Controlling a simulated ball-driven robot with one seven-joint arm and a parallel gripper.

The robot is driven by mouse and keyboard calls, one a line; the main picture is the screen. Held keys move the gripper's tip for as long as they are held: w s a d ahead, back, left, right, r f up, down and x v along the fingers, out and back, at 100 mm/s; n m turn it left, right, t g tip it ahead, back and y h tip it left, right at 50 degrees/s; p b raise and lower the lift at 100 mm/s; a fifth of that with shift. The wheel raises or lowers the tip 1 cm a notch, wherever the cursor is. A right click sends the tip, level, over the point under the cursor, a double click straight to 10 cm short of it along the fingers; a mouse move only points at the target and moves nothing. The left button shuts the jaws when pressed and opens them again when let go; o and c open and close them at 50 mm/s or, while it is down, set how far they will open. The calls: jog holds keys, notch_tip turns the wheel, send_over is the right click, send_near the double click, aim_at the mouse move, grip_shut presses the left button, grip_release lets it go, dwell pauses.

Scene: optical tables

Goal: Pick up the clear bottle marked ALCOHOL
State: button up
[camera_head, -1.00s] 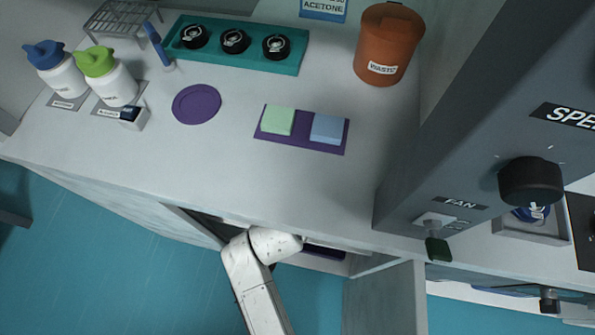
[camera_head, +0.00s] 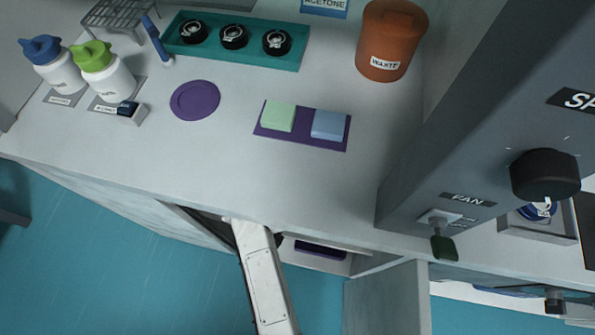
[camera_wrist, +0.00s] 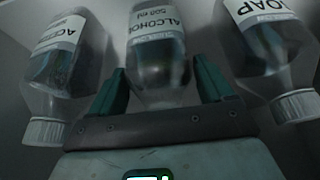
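The clear bottle marked ALCOHOL (camera_wrist: 160,50) shows in the wrist view, at the top middle, in a dim space. It appears upside down in this picture, with its label toward the top. My gripper (camera_wrist: 160,85) is open, with one dark green finger on each side of the bottle's lower pictured part. I cannot tell whether the fingers touch it. In the head view the gripper and the bottle are hidden; my arm reaches into an opening under the bench top.
A clear bottle with a partly readable label (camera_wrist: 55,75) stands close on the left, and a bottle marked SOAP (camera_wrist: 270,55) close on the right. On the bench (camera_head: 200,150) above are a waste bin (camera_head: 388,42), a teal tray (camera_head: 290,62) and two squeeze bottles (camera_head: 105,75). An open cabinet door (camera_head: 385,300) stands beside my arm.

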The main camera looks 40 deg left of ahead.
jog(key=c, duration=1)
jog(key=shift+o, duration=0.2)
jog(key=shift+r, duration=0.15)
